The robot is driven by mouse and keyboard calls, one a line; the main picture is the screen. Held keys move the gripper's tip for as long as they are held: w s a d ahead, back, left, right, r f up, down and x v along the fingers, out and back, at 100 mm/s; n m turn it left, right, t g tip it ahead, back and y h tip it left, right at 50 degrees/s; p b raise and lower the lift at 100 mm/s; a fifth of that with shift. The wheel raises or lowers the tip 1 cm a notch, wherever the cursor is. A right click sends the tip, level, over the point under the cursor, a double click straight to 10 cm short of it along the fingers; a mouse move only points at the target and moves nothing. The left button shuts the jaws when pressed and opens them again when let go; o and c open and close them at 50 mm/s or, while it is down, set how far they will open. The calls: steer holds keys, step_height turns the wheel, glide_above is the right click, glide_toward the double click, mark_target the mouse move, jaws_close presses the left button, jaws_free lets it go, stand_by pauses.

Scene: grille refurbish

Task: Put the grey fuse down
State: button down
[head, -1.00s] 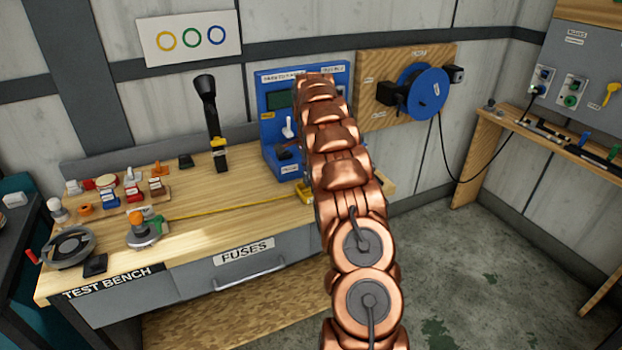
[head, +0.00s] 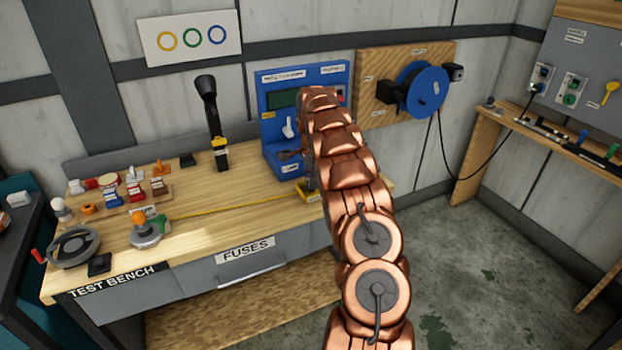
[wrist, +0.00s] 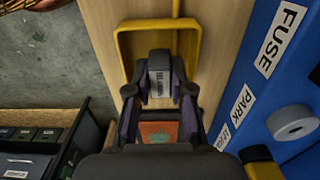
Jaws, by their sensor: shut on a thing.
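The grey fuse (wrist: 160,76) is a small grey block with a printed label. In the wrist view it sits between the fingertips of my gripper (wrist: 160,92), which is shut on it. It is over a yellow rectangular frame (wrist: 122,50) on the wooden bench. I cannot tell whether the fuse touches the bench. An orange-brown square with a green mark (wrist: 160,133) shows between the fingers, nearer the palm. In the head view my arm hides the fuse and gripper; part of the yellow frame (head: 309,195) shows beside the arm.
A blue tester (head: 275,130) labelled FUSE and PARK in the wrist view stands close on the right there. A dark compartmented tray (wrist: 72,125) is at lower left. Small parts and a grey wheel (head: 75,248) occupy the bench's left side. The bench middle is mostly clear.

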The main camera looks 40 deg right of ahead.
steer(key=shift+f, duration=0.15)
steer(key=c, duration=1)
jaws_free()
steer(key=shift+c, duration=0.2)
steer(key=shift+r+b, duration=1.25)
steer(key=shift+r, duration=3.7)
steer(key=shift+s+r+p, duration=0.15)
steer(key=shift+r+p, duration=0.9)
steer(key=shift+r, duration=0.1)
steer(key=shift+a, duration=0.1)
